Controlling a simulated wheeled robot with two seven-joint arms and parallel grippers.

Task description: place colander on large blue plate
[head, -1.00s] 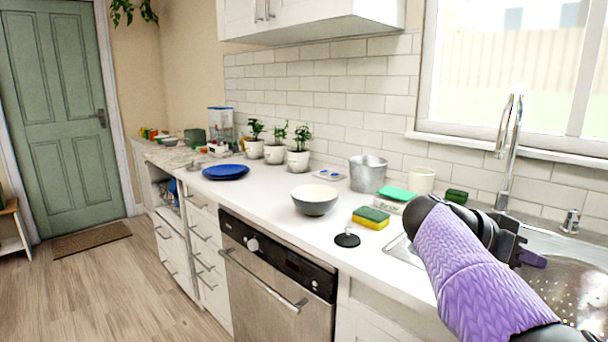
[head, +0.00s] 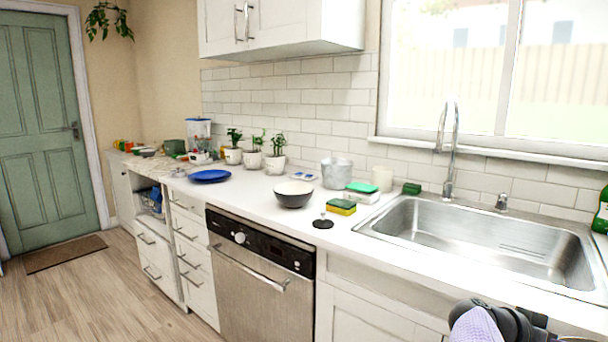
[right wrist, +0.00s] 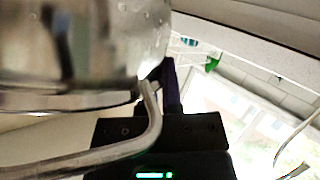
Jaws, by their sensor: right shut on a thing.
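The large blue plate (head: 209,176) lies on the white counter, left of the sink in the head view, and its visible top is bare. My right gripper (right wrist: 167,82) is shut on the colander (right wrist: 75,50), a shiny metal bowl with a bent wire handle (right wrist: 155,118) that fills the left of the right wrist view. Only one purple finger shows clearly there. In the head view just my right wrist shows at the bottom right edge, and the colander is out of frame. My left gripper is not in view.
A grey bowl (head: 294,193), a yellow-green sponge (head: 341,207), a black stopper (head: 323,224) and a metal pot (head: 336,173) stand between plate and sink (head: 480,240). Potted plants (head: 275,160) stand behind, right of the plate. The floor (head: 130,300) before the cabinets is clear.

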